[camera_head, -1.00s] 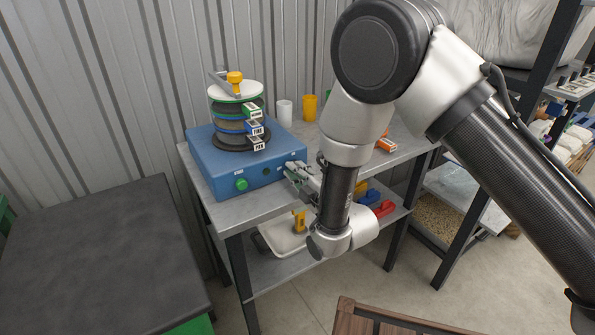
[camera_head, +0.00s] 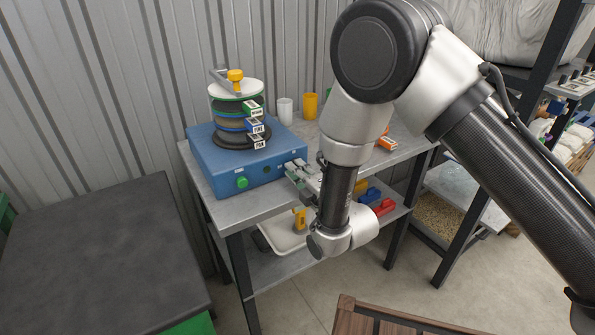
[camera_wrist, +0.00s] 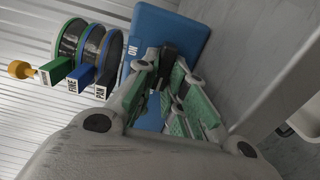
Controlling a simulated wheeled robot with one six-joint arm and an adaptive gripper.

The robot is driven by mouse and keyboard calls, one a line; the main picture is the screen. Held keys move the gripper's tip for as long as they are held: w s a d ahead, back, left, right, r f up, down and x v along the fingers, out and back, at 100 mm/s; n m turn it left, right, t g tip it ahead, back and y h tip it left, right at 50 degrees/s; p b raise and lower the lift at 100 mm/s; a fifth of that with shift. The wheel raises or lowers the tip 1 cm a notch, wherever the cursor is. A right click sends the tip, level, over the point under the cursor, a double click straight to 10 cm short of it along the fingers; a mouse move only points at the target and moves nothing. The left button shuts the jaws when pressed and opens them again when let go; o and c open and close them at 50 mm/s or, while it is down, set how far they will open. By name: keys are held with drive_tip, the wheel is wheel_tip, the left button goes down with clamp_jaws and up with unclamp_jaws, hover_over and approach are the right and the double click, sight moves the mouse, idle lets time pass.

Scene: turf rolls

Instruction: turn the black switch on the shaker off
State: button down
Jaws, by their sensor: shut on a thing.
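The shaker (camera_head: 212,171) is a blue box on a grey metal table, with a stack of round sieves (camera_head: 236,112) on top and a green button (camera_head: 241,182) on its front. My gripper (camera_head: 297,172) is at the right end of the shaker's front. In the wrist view, the black switch (camera_wrist: 168,56) stands between the tips of my gripper (camera_wrist: 167,72), whose fingers have green pads and are shut on it. A white "ON" label (camera_wrist: 134,64) is beside the switch. The fingers hide the switch's lower part and the panel below it.
A white cup (camera_head: 284,111) and a yellow cup (camera_head: 310,106) stand behind the shaker. The lower shelf holds a white tray (camera_head: 268,243) and coloured scoop-like items. A dark-topped bench (camera_head: 100,250) is at left, a rack at right. A corrugated wall closes the back.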

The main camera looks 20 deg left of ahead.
drive_tip(key=c, duration=1.5)
unclamp_jaws()
drive_tip(key=v, duration=0.7)
drive_tip(key=shift+s+d, duration=0.2)
